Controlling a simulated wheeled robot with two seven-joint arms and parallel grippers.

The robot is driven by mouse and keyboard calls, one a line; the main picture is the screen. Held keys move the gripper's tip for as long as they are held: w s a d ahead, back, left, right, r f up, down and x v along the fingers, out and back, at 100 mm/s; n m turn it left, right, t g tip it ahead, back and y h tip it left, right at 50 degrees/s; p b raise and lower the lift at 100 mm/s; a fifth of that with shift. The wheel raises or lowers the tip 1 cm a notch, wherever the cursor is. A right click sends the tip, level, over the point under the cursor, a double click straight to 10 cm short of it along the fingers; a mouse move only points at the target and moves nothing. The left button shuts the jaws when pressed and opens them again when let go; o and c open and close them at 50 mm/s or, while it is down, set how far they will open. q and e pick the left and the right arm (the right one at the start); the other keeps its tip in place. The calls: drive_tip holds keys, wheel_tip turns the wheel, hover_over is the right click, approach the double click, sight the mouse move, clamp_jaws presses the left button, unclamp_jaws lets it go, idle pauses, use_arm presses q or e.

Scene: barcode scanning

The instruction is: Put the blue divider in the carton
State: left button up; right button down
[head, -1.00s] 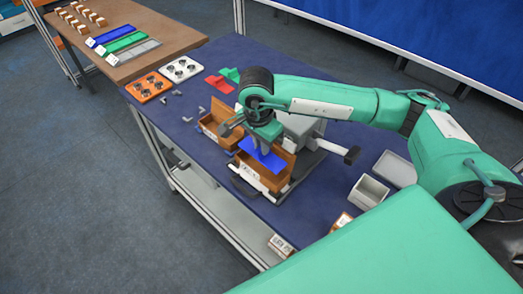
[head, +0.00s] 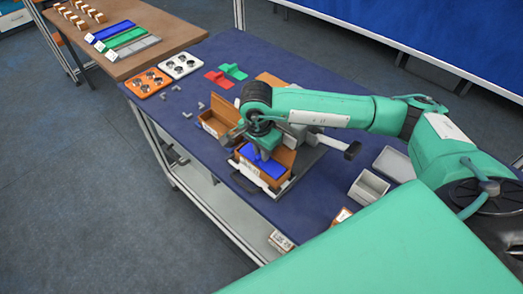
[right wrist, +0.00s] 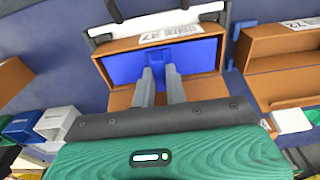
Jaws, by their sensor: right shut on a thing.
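The blue divider (head: 271,167) lies inside the open brown carton (head: 285,156) on the blue table. In the right wrist view the divider (right wrist: 205,55) sits flat between the walls of the carton (right wrist: 122,45), close to its labelled side. My right gripper (head: 262,154) is over the carton with its fingers reaching down into it. In the right wrist view its fingertips (right wrist: 160,73) are shut on a raised part of the divider. The divider's lower side is hidden. My left gripper is not in view.
A second open brown carton (head: 213,122) stands just left. Red (head: 218,80) and green (head: 233,71) parts lie behind it. A grey bin (head: 369,187) stands to the right. Orange (head: 147,83) and white (head: 180,65) trays sit at the table's left end.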

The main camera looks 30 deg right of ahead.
sight(259, 156)
drive_tip(key=shift+f, duration=0.15)
drive_tip(key=c, duration=1.4)
unclamp_jaws()
drive_tip(key=shift+c, duration=0.2)
drive_tip(key=shift+r+p, duration=0.75)
drive_tip(key=shift+p, duration=0.05)
wheel_tip(259, 156, up, 12)
drive_tip(key=a+b, duration=0.1)
drive_tip(key=b, duration=0.2)
drive_tip(key=shift+s+b, duration=0.15)
drive_tip(key=shift+b, duration=0.15)
drive_tip(key=shift+f, duration=0.1)
